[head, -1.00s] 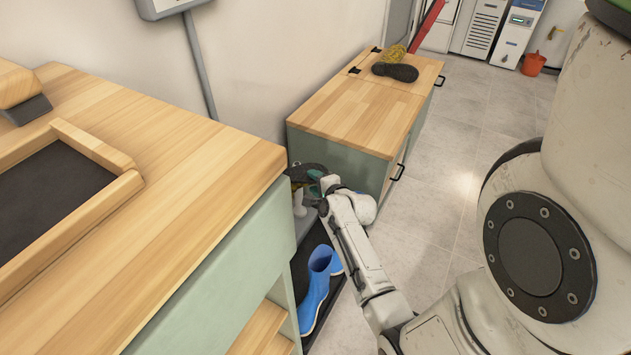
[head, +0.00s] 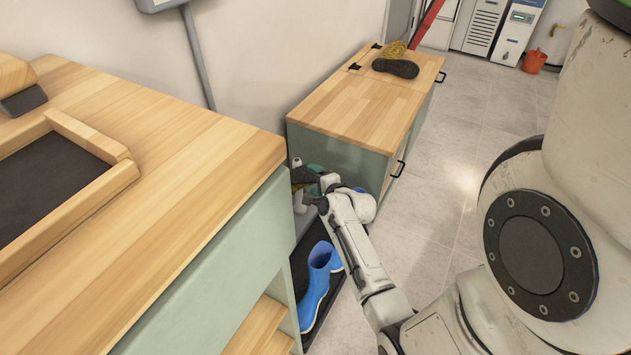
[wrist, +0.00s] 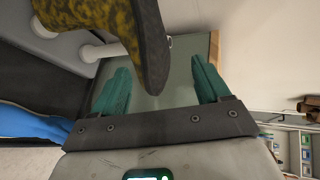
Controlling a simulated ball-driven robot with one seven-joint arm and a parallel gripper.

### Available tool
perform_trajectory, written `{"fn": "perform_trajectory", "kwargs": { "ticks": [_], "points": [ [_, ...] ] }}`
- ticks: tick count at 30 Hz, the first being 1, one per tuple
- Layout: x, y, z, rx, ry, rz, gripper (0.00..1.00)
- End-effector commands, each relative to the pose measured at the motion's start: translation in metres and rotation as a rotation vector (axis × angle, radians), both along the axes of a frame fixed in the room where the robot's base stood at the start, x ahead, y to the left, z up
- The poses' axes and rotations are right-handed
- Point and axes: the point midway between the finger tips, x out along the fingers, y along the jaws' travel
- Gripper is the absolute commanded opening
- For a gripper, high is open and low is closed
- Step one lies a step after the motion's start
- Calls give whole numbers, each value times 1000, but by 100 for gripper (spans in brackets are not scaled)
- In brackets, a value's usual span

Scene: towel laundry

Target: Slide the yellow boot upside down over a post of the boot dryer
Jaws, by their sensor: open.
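A yellow boot with a dark sole (wrist: 152,45) is upside down at the boot dryer. In the head view this boot (head: 302,176) is partly hidden by my gripper. The dryer has white posts (wrist: 100,51) on a grey body (wrist: 68,47); one post (head: 298,203) shows in the head view. The boot's opening is out of view, so I cannot tell whether a post is inside. My gripper (wrist: 159,66) is open, its green fingers on either side of the sole's end, with a clear gap on the right. Another yellow boot (head: 396,67) lies on the far cabinet.
The near wooden counter (head: 190,160) and the far cabinet (head: 350,110) flank the dryer's narrow gap. Floor (head: 440,190) to the right is clear.

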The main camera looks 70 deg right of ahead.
Motion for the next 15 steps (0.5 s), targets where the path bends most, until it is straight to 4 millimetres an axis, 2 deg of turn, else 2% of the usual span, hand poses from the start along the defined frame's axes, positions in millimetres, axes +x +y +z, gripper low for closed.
{"fn": "perform_trajectory", "kwargs": {
  "ticks": [7,15],
  "points": [
    [-9,9,5,4,2,0,76],
    [-43,40,26,3,2,0,76]
  ]
}}
